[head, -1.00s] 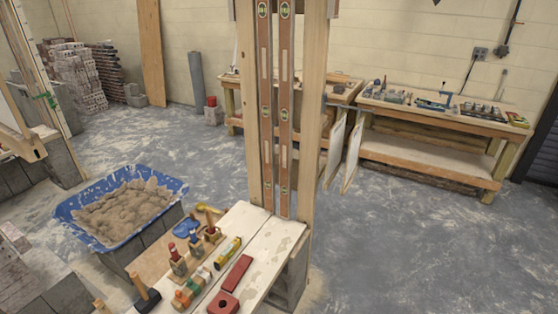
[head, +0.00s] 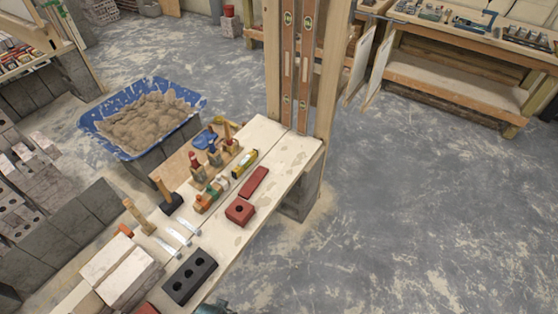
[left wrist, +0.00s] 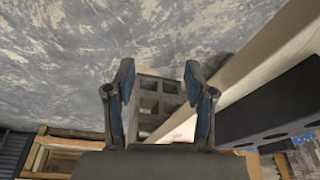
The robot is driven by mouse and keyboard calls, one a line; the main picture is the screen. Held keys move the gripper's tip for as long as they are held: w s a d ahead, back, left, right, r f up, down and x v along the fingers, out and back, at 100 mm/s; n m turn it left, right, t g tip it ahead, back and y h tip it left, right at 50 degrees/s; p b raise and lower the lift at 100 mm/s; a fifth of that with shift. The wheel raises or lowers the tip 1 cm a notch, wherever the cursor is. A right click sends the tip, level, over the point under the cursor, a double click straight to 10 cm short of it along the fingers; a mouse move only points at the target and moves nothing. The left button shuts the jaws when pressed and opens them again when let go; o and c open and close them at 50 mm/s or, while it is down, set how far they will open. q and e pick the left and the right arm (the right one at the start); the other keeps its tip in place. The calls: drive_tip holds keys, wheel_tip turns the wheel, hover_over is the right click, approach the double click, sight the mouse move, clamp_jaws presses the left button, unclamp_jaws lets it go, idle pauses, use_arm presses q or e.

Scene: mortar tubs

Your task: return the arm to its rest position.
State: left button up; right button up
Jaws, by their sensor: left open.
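My left gripper (left wrist: 160,90) is open in the left wrist view, with its two dark, blue-lined fingers apart and nothing between them that they touch. Grey hollow blocks (left wrist: 160,95) show beyond the gap between the fingers. A pale board edge (left wrist: 262,60) and a black block with holes (left wrist: 275,105) lie to the right of the fingers. In the head view, a small dark teal part at the bottom edge may be mine; I cannot tell. My right gripper is in neither view.
The workbench (head: 285,145) carries a black three-hole brick (head: 190,276), a red holed brick (head: 240,210), a yellow level (head: 245,162) and several tools. A blue tub (head: 110,140) of mortar stands left. Wooden posts (head: 326,70) rise at the bench's far end. Floor at right is clear.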

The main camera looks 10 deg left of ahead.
use_arm(q)
drive_tip(key=s+f, duration=0.4)
drive_tip(key=f, duration=0.7)
drive_tip(key=s+a+f+g, duration=0.1)
drive_tip(key=s+f, duration=0.3)
drive_tip(key=f, duration=0.8)
drive_tip(key=shift+s, duration=0.15)
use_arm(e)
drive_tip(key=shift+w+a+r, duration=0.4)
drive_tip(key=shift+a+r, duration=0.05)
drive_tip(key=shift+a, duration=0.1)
use_arm(q)
drive_tip(key=shift+a, duration=0.15)
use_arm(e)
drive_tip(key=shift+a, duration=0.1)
